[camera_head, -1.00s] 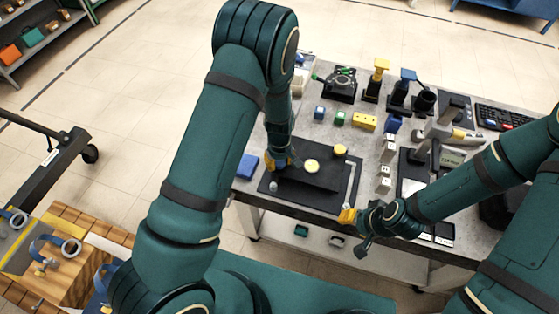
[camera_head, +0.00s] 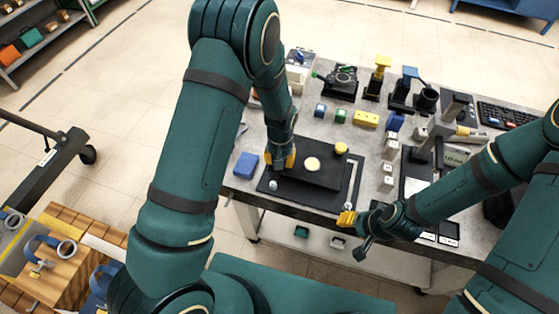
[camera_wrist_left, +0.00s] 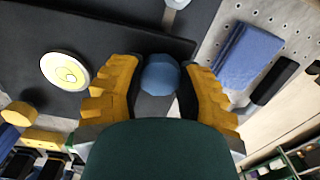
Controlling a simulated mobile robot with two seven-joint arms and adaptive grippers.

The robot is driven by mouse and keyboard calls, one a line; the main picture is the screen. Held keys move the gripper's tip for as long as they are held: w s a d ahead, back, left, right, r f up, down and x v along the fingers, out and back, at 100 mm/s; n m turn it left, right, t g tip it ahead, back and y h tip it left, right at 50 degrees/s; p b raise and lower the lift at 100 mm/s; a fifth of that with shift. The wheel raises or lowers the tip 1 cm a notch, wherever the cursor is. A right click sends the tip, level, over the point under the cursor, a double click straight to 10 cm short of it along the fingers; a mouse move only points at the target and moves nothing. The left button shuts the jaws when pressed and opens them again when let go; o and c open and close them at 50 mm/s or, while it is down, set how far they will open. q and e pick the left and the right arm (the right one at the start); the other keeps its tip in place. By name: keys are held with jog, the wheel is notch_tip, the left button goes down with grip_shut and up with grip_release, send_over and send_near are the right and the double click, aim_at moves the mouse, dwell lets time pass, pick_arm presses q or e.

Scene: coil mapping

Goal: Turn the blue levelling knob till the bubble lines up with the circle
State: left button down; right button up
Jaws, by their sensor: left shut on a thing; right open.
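The levelling plate (camera_head: 318,178) is a dark slab lying on a black mat on the workbench. A round pale bubble level (camera_head: 312,164) sits on it, also visible in the left wrist view (camera_wrist_left: 65,71). A small ring mark shows in its yellowish centre; I cannot tell how exactly bubble and circle line up. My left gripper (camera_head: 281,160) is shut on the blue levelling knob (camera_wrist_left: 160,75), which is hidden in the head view. A yellow knob (camera_head: 341,148) stands at the plate's back right corner. My right gripper (camera_head: 346,219) is open and empty at the bench's front edge.
A blue block (camera_head: 245,165) lies left of the mat. Small blocks, including a yellow one (camera_head: 366,118), stand behind the plate. White blocks (camera_head: 388,168) line its right side. Stands and a keyboard (camera_head: 505,116) fill the back right.

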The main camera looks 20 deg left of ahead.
pick_arm(q)
jog(key=m+b, duration=0.1)
jog(key=m, duration=0.3)
jog(key=shift+f+m, duration=0.1)
jog(key=shift+m, duration=0.2)
jog(key=shift+s+m+b, duration=0.1)
jog(key=shift+m+b, duration=0.6)
jog(key=shift+m, duration=0.9)
jog(key=c, duration=0.5)
grip_release()
jog(key=r, duration=1.2)
jog(key=shift+d, duration=0.2)
